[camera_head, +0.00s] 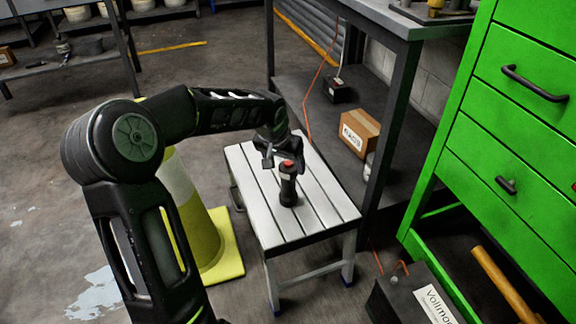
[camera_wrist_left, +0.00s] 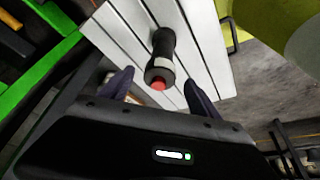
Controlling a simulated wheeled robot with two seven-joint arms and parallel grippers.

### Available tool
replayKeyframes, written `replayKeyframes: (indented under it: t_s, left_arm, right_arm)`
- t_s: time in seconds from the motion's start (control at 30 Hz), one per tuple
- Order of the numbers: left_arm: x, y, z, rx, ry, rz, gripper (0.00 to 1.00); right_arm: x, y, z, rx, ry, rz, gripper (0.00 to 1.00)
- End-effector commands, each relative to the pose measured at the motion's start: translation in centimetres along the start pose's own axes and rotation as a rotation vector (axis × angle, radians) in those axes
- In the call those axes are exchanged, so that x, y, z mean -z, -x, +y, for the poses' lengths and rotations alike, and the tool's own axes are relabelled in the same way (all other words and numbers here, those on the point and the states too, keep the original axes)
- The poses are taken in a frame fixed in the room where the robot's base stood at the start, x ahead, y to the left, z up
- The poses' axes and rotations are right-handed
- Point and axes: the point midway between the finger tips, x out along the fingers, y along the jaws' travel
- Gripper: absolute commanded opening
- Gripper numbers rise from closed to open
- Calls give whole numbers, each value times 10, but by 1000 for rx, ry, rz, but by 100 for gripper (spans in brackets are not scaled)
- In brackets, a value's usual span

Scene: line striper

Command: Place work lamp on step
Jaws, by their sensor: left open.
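The work lamp (camera_head: 288,186) is a dark cylinder with a red top. It stands upright on the white slatted step (camera_head: 318,210). In the left wrist view the lamp (camera_wrist_left: 162,58) shows between the two fingers, with its red end toward my gripper and the step's slats (camera_wrist_left: 205,40) behind it. My left gripper (camera_head: 280,157) is open, just behind and above the lamp in the head view. The fingers (camera_wrist_left: 160,88) do not appear closed on the lamp. My right gripper is in neither view.
A yellow-green cone (camera_head: 228,250) stands left of the step. A workbench (camera_head: 385,14) with a cardboard box (camera_head: 358,132) on its lower shelf is behind it. A green drawer cabinet (camera_head: 515,130) and a dark labelled box (camera_head: 425,296) are at the right. Floor shows around the step's legs.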

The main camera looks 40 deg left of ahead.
Motion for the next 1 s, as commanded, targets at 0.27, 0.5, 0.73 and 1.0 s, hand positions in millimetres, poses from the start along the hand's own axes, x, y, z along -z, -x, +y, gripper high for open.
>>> replayKeyframes:
  t_s: [0.27,0.5,0.73,1.0]
  left_arm:
    - [0,28,0,1,1,-1,72]
    - [-1,28,0,0,1,-1,72]
    - [-1,28,0,0,1,-1,72]
    - [-1,28,0,0,1,-1,72]
  right_arm:
    - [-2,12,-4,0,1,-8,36]
    - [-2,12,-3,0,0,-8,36]
    - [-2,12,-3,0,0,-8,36]
    - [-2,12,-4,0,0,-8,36]
